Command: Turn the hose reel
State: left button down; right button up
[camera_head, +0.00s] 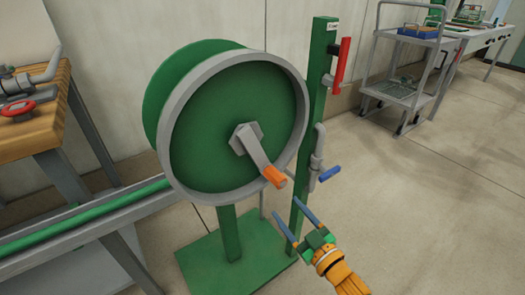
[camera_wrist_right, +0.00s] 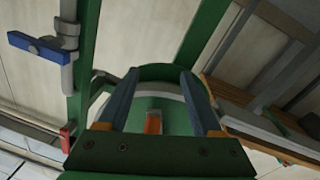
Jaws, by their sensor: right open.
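The hose reel (camera_head: 235,125) is a green drum with a grey rim, on a green post and base plate. A grey crank (camera_head: 255,150) runs from its hub down and right to an orange handle (camera_head: 274,177). My right gripper (camera_head: 287,209) is open and empty, below and slightly right of the handle, apart from it in the picture. In the right wrist view, the orange handle (camera_wrist_right: 153,122) shows between the two fingers of the right gripper (camera_wrist_right: 159,76), with the reel's rim behind. The lower part of that view is hidden by the gripper body. My left gripper is not in view.
A green post (camera_head: 318,110) right of the reel carries a red lever (camera_head: 342,62) and a blue-handled valve (camera_head: 329,174). A wooden-topped bench (camera_head: 40,130) and a grey rail stand left. A grey cart (camera_head: 402,93) is behind right. The floor at right is clear.

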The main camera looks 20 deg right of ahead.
aim_at(266, 168)
jog(key=r+n+y, duration=0.1)
jog(key=r+y, duration=0.1)
jog(key=r, duration=0.1)
jog(key=a+r+n+t+y+p, duration=0.1)
jog(key=r+y, duration=0.1)
jog(key=r, duration=0.2)
jog(key=s+a+r+n+y+p, duration=0.1)
jog(key=r+n, duration=0.1)
jog(key=r, duration=0.1)
jog(key=shift+r+y, duration=0.25)
jog(key=shift+y, duration=0.15)
jog(key=shift+t, duration=0.3)
jog(key=x, duration=0.7)
jog(key=shift+s+a, duration=0.1)
jog(key=shift+s, duration=0.05)
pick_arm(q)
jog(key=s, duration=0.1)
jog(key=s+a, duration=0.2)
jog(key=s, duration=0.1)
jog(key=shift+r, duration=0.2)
pick_arm(e)
grip_shut()
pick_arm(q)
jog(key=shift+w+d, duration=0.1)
